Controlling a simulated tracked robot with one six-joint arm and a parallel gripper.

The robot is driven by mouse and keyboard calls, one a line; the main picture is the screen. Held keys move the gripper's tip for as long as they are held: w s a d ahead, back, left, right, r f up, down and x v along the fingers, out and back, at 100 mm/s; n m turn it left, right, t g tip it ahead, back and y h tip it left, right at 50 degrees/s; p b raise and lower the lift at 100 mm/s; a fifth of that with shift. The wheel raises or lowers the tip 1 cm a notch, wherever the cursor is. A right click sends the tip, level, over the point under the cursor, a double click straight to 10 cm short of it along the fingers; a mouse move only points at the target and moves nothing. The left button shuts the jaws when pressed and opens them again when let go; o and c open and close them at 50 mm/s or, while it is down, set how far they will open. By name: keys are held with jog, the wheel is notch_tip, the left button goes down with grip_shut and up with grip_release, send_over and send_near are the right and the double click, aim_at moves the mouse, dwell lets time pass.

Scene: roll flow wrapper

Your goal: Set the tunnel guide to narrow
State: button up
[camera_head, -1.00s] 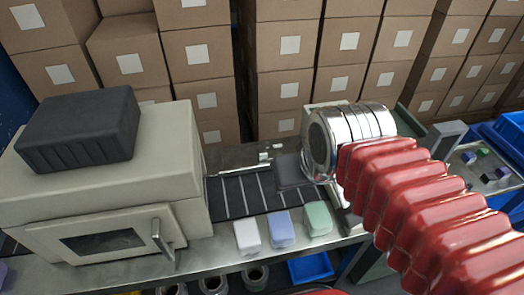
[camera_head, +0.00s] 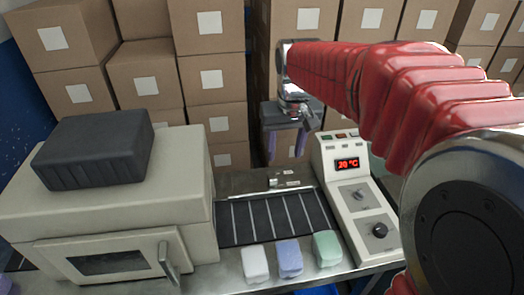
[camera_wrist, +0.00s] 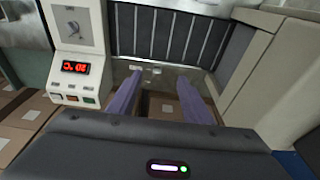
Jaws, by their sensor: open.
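My gripper (camera_head: 286,156) has two purple fingers, spread apart with nothing between them. It hangs over the far side of the conveyor, behind the metal plate, and in the wrist view (camera_wrist: 160,76) its fingertips point toward that plate. A small pale fitting (camera_head: 284,181), which may be the tunnel guide, sits on the plate at the belt's far edge. It also shows in the wrist view (camera_wrist: 146,68), just beyond the fingertips. I cannot read its setting. The fingers look apart from it.
A control panel (camera_head: 348,192) with a red display and knobs stands right of the dark slatted belt (camera_head: 262,220). A beige machine housing (camera_head: 110,205) stands left. White, blue and green blocks (camera_head: 290,258) lie along the front edge. Stacked cartons (camera_head: 207,70) fill the back.

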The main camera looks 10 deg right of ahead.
jog(key=g, duration=0.2)
send_over(272, 176)
notch_tip(272, 176, down, 9)
jog(key=shift+s+f, duration=0.1)
jog(key=shift+f, duration=0.05)
jog(key=shift+f, duration=0.1)
notch_tip(272, 176, down, 14)
jog(key=shift+r, duration=0.2)
dwell(0.4)
grip_shut()
dwell(0.4)
